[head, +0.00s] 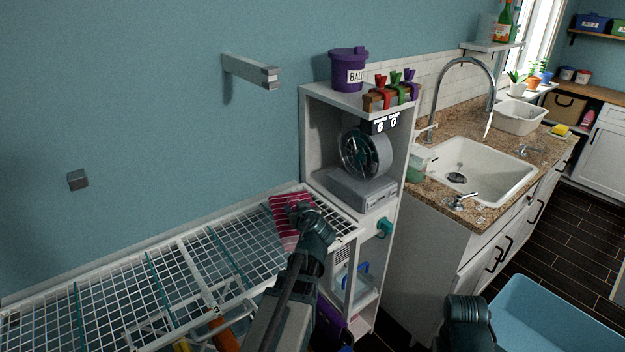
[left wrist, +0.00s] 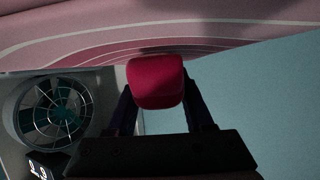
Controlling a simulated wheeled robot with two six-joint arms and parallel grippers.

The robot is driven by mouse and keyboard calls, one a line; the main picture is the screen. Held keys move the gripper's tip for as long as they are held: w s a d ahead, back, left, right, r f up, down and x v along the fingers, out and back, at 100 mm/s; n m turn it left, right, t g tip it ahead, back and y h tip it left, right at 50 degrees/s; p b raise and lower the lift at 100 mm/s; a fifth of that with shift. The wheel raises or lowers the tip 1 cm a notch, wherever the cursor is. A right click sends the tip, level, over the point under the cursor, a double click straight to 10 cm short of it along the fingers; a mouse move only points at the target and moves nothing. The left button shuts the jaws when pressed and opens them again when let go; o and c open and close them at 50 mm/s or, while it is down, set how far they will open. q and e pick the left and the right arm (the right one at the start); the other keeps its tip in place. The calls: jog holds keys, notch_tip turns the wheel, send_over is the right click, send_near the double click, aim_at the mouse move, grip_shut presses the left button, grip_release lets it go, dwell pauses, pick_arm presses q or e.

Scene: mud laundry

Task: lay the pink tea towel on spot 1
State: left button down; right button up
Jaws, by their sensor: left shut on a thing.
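The pink striped tea towel (head: 284,222) is at the right end of the white wire rack, near the wall. My left gripper (head: 296,208) reaches over that end from the front and is shut on the towel. In the left wrist view, a bunched red-pink part of the towel (left wrist: 156,82) sits between the fingertips, and striped pink cloth (left wrist: 230,30) spreads across the top. I cannot tell how much of the towel rests on the wires. No label for spot 1 can be read. A dark part of my right arm shows at bottom right, without its gripper.
The wire rack (head: 150,285) has teal dividers and bare mesh to the left. A white shelf unit (head: 312,135) with a fan (head: 364,153) stands right beside the rack. A wall bracket (head: 250,72) juts out above. A blue tub (head: 545,320) is at bottom right.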

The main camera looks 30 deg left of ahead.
aim_at(312, 203)
pick_arm(q)
jog(key=w+r+p, duration=0.1)
jog(key=w, duration=0.1)
jog(key=w+r+p, duration=0.1)
jog(key=w, duration=0.2)
jog(key=w+r, duration=0.2)
jog(key=w, duration=0.1)
jog(key=shift+d+p, duration=0.25)
jog(key=shift+p, duration=0.15)
jog(key=shift+w+f, duration=0.1)
jog(key=shift+f, duration=0.25)
notch_tip(312, 203, down, 7)
jog(key=b, duration=0.7)
jog(key=shift+r, duration=0.2)
pick_arm(e)
notch_tip(312, 203, down, 3)
jog(key=shift+f, duration=0.1)
pick_arm(q)
jog(key=shift+f+b, duration=0.55)
jog(key=shift+b, duration=0.1)
pick_arm(e)
jog(key=shift+f, duration=0.6)
pick_arm(q)
jog(key=shift+c, duration=1)
grip_release()
jog(key=shift+d, duration=0.1)
